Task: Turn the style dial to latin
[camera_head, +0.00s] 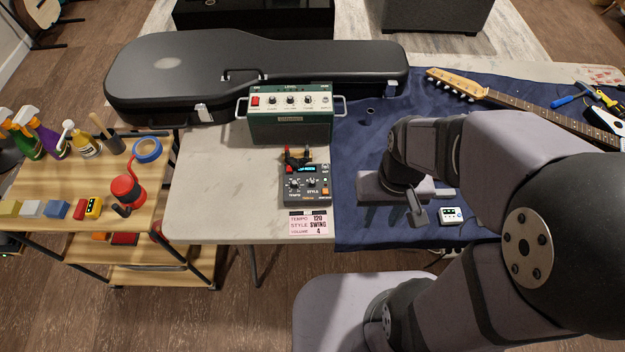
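A small dark drum machine (305,186) lies on the bare light tabletop, left of the blue cloth. Its face has a small lit display, a tempo dial (296,184) at left and a style dial (323,183) at right. The dial's setting is too small to read. A pink card (308,224) in front of it reads tempo 120, style swing, volume 4. My gripper (405,210) is over the blue cloth, to the right of the drum machine and apart from it. Its fingers are partly hidden and its opening is unclear.
A green amplifier (290,132) with knobs and side handles stands behind the drum machine. A black guitar case (250,70) lies behind that. A guitar neck (520,103) lies at back right. Tabletop left of the machine is clear.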

